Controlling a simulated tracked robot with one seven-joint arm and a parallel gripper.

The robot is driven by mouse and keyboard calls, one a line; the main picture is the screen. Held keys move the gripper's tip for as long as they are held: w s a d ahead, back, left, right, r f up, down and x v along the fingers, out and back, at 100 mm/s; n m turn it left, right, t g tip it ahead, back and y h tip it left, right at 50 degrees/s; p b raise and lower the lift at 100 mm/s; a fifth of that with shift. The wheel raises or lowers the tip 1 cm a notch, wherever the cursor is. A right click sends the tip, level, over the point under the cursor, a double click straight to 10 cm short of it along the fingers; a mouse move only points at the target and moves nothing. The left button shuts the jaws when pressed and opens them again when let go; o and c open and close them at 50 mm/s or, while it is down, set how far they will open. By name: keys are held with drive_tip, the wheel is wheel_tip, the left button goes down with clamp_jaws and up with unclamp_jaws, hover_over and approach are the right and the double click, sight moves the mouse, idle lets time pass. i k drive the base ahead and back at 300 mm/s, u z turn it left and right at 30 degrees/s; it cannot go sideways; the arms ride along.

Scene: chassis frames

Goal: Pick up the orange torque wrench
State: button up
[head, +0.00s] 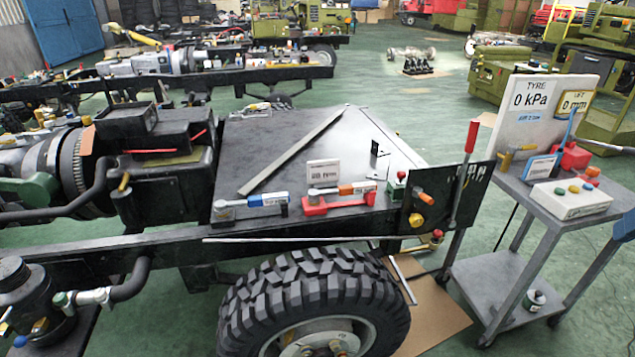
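The orange torque wrench (352,188) lies across a red stand (338,204) on the dark flat deck of the chassis. Its orange grip points right and its silver head points left. A small white sign reading "28 Nm" (323,172) stands just behind it. A similar wrench with a blue grip (268,199) rests on a dark stand to its left. My gripper is not in view, and nothing is touching the orange wrench.
A long grey bar (293,150) lies diagonally on the deck (250,140) behind the wrenches. A red-handled upright lever (466,160) and dark panel stand to the right. A grey cart (500,185) stands farther right. A large tyre (315,300) is below the deck.

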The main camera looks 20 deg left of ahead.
sight(315, 196)
drive_tip(key=u, duration=0.5)
drive_tip(key=i, duration=1.05)
drive_tip(key=u, duration=0.7)
drive_tip(key=k, duration=0.9)
drive_tip(key=u, duration=0.15)
drive_tip(key=i, duration=0.95)
drive_tip(key=z, duration=0.1)
